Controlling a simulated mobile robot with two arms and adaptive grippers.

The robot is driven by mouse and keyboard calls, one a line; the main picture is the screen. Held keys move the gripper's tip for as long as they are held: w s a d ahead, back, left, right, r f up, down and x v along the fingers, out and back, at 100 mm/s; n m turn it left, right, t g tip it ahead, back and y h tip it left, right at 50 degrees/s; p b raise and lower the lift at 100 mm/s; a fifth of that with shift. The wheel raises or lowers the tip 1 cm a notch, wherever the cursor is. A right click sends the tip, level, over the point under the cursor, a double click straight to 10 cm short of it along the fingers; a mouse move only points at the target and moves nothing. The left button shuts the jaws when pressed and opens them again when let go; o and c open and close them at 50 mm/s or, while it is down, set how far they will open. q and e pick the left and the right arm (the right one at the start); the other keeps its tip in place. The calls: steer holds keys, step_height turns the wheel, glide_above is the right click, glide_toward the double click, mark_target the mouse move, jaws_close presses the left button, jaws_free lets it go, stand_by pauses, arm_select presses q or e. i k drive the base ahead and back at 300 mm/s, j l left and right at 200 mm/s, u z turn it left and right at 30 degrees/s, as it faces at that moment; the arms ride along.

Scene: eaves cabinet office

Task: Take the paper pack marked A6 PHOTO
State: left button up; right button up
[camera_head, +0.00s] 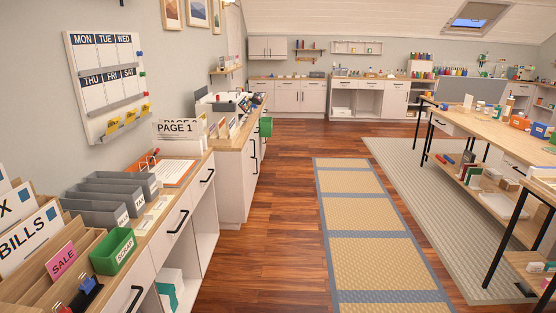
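I cannot make out a paper pack marked A6 PHOTO anywhere in the head view. White packs or papers (170,288) stand in an open shelf of the left cabinet, with a teal piece beside them, but no marking on them is readable. More small items lie on the shelf under the right table, too small to read. Neither of my grippers shows in this view.
A left counter holds grey bins (95,212), a green box (113,251), a pink SALE card (61,262) and a PAGE 1 stand (180,137). A wooden table (490,132) stands right on a grey mat (415,180). The aisle with a tan runner (372,213) is clear.

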mark_target(212, 127)
steer(key=i+l, duration=0.15)
steer(key=i, duration=0.65)
steer(key=i+l, duration=0.2)
steer(key=i, duration=1.4)
steer(key=i+l, duration=0.15)
steer(key=i, duration=0.65)
steer(key=i+l+u, duration=0.15)
steer(key=i+u, duration=0.3)
steer(key=i+l+u, duration=1.05)
steer(key=l, duration=0.2)
steer(key=i+l+u, duration=0.15)
steer(key=l, duration=0.2)
steer(key=i+l+u, duration=0.15)
steer(key=l, duration=0.2)
steer(key=i+l+u, duration=0.15)
steer(key=l, duration=0.25)
steer(key=k, duration=0.05)
